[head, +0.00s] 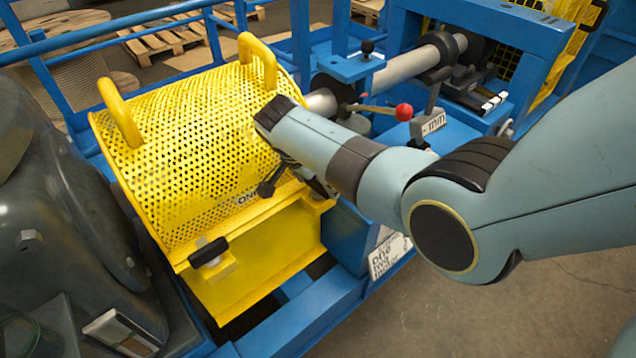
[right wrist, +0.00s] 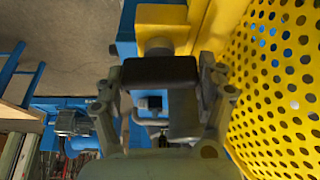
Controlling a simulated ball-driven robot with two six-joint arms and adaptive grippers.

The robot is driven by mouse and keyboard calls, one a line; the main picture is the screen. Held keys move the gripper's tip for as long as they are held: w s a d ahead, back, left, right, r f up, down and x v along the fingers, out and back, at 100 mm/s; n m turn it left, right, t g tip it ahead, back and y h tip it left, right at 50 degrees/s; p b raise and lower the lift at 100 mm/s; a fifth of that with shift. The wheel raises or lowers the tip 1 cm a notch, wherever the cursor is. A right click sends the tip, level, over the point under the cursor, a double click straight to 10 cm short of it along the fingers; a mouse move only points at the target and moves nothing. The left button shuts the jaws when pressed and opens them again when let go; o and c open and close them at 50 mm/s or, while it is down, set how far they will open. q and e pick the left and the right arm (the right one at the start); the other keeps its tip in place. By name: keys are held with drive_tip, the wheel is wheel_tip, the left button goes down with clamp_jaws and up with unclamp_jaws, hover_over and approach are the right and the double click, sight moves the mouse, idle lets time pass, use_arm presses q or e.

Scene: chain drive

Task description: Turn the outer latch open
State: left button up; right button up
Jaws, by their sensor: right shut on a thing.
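The yellow perforated guard (head: 190,140) has two black-handled latches along its front edge. One latch (head: 208,252) shows clear of my gripper at the near left of the guard. My right gripper (head: 288,180) is at the guard's right front, partly hidden behind my wrist. In the right wrist view, my right gripper (right wrist: 162,88) has a finger on each side of a black latch handle (right wrist: 160,70) and is shut on it. The handle lies crosswise in front of a yellow block (right wrist: 158,45). My left gripper is not in view.
A lever with a red knob (head: 404,112) and a grey shaft (head: 410,62) stand right of the guard. A large dark housing (head: 70,220) is at the left. Blue frame rails (head: 300,318) run below the guard. Floor at the lower right is clear.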

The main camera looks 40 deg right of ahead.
drive_tip(key=shift+w+r+m, duration=0.1)
drive_tip(key=shift+m, duration=0.5)
drive_tip(key=o, duration=1.1)
drive_tip(key=shift+o, duration=0.2)
drive_tip(key=v, duration=1.2)
drive_tip(key=shift+w, duration=0.2)
